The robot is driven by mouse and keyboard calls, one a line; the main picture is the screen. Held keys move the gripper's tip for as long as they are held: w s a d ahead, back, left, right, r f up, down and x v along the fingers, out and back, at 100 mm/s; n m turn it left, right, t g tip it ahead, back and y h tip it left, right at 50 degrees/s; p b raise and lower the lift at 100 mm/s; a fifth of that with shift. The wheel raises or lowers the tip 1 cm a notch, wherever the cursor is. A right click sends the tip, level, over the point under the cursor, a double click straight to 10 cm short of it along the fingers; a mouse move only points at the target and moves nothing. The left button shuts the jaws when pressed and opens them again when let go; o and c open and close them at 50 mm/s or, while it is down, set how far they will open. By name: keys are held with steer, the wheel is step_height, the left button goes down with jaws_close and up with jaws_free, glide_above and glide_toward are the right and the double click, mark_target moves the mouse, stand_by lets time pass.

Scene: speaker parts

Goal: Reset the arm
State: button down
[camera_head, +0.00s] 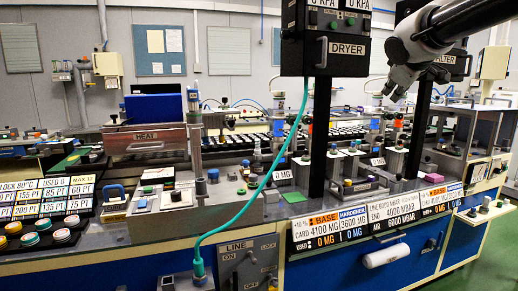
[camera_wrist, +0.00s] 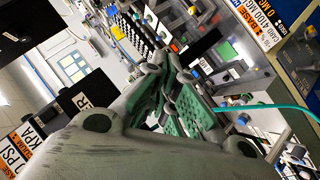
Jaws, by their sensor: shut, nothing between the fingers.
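My arm reaches in from the upper right in the head view. My gripper (camera_head: 392,92) hangs at its end, in front of the right post and above the workbench (camera_head: 240,222). In the wrist view my gripper (camera_wrist: 163,62) shows grey fingers with green pads, close together at the tips. It is shut and holds nothing. It appears apart from the bench and its parts, though its distance to the right post is hard to tell.
The DRYER box (camera_head: 336,52) stands on a black post left of my gripper. The FILTER box (camera_head: 447,62) is close behind my arm. A green hose (camera_head: 251,198) runs down to the bench front. A HEAT unit (camera_head: 146,143) and button panel (camera_head: 42,215) are at left.

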steer(key=s+f+m+g+y, duration=0.1)
steer(key=s+f+m+g, duration=0.2)
steer(key=s+f, duration=0.8)
steer(key=s+f+m+g+y, duration=0.1)
steer(key=s+f+m+g, duration=0.3)
steer(key=s+f, duration=0.7)
steer(key=s, duration=0.6)
steer(key=shift+s, duration=0.15)
